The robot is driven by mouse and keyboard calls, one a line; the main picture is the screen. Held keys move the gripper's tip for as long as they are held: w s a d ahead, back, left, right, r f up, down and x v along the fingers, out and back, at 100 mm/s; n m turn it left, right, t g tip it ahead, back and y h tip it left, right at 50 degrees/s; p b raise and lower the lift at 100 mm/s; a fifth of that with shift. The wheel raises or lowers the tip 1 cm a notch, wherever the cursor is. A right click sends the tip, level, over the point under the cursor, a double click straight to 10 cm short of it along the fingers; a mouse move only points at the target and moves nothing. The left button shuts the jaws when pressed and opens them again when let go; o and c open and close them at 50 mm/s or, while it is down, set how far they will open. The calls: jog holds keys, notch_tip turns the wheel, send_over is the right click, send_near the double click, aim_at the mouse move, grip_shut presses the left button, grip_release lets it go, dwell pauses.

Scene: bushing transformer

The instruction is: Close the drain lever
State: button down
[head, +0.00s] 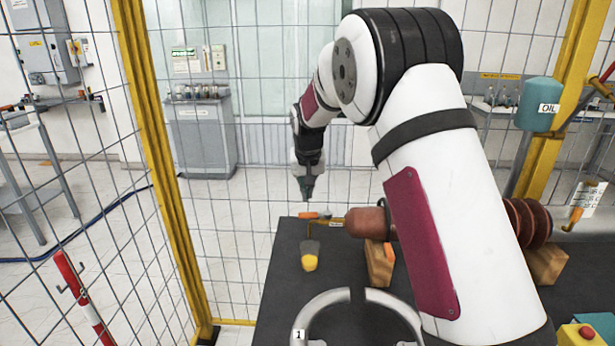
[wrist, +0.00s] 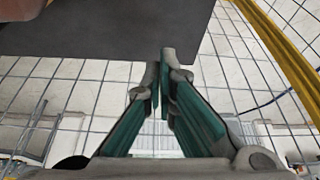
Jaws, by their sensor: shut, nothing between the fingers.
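The drain lever (head: 312,215) is a small orange handle on the thin brass drain pipe at the left end of the red-brown bushing (head: 366,222). It lies about level near the far edge of the dark table. My gripper (head: 306,196) points down just above and beyond the lever in the head view, apart from it as far as I can tell. In the wrist view my gripper (wrist: 161,72) has its green-padded fingers together at the tips, with nothing between them. The lever does not show in the wrist view.
A cup with yellow contents (head: 309,262) stands below the pipe's outlet. A wooden block (head: 379,266) supports the bushing. A grey ring-shaped part (head: 316,312) is at the near side of the dark table (head: 276,290). My arm hides much of the bushing. Wire fencing surrounds the area.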

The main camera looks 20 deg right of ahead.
aim_at(315, 215)
jog(key=s, duration=0.2)
jog(key=s+a+p, duration=0.1)
jog(key=s, duration=0.1)
jog(key=shift+f, duration=0.15)
